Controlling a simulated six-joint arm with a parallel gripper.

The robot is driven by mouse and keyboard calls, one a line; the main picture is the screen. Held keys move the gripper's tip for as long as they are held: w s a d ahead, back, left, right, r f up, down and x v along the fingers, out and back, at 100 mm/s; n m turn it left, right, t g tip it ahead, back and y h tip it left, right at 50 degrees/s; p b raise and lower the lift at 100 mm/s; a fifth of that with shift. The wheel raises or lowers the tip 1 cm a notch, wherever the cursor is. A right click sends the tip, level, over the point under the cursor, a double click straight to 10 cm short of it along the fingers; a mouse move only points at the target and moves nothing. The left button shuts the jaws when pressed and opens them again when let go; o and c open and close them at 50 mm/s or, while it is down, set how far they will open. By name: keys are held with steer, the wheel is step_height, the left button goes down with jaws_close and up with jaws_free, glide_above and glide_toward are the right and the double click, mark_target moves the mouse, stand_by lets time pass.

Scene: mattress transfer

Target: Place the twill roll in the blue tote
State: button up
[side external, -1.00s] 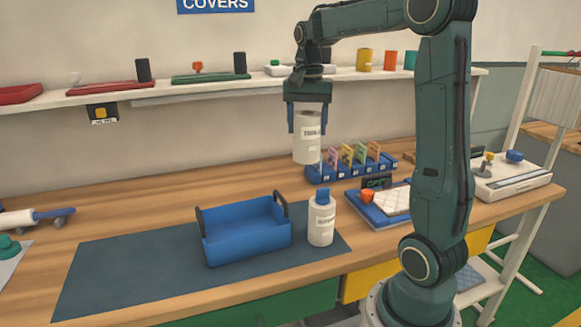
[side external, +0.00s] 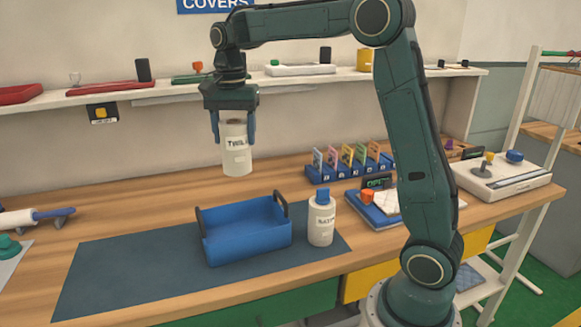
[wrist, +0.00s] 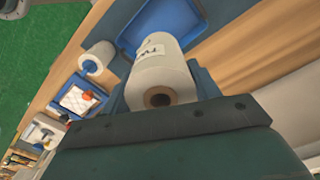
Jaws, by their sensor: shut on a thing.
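The twill roll (side external: 236,160) is a white cylinder with a label that reads "TWILL". My gripper (side external: 234,128) is shut on it and holds it upright in the air, above and behind the blue tote. The blue tote (side external: 247,240) is an open box with dark handles at its ends, standing on the dark mat. I see nothing inside it, though its near wall hides part of the floor. In the wrist view the twill roll (wrist: 160,75) sits between the fingers, and part of the blue tote (wrist: 128,42) shows beyond it.
Behind are a blue rack of coloured cards (side external: 345,172) and a blue tray with a white pad (side external: 375,210). The dark mat (side external: 120,270) is clear at left.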

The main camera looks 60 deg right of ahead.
mark_target(237, 163)
step_height(237, 163, down, 16)
steer(key=shift+r, duration=0.15)
stand_by(0.4)
steer(key=shift+f, duration=2.1)
steer(key=shift+f, duration=0.15)
steer(key=o, duration=1.2)
step_height(237, 163, up, 12)
steer(key=shift+r, duration=0.1)
